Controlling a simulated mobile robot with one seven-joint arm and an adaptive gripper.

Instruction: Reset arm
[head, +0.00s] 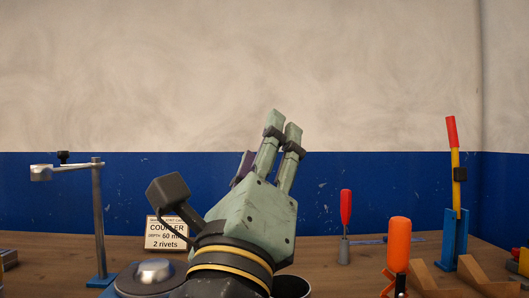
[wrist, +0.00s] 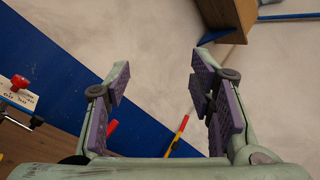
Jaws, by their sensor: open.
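My gripper (head: 281,126) is raised in the middle of the head view, above the wooden table, with its pale green fingers pointing up toward the wall. Nothing is between the pads, only the wall beyond. My gripper is open and empty, and it touches nothing that I can see. My wrist and gripper hide the middle of the table in the head view.
A metal post with a side arm (head: 98,220) stands at left, beside a "COUPLER" card (head: 166,233). At right are a red-handled tool (head: 345,212), an orange-handled tool (head: 398,245), wooden supports (head: 480,277) and a red-and-yellow lever (head: 455,180) on a blue stand.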

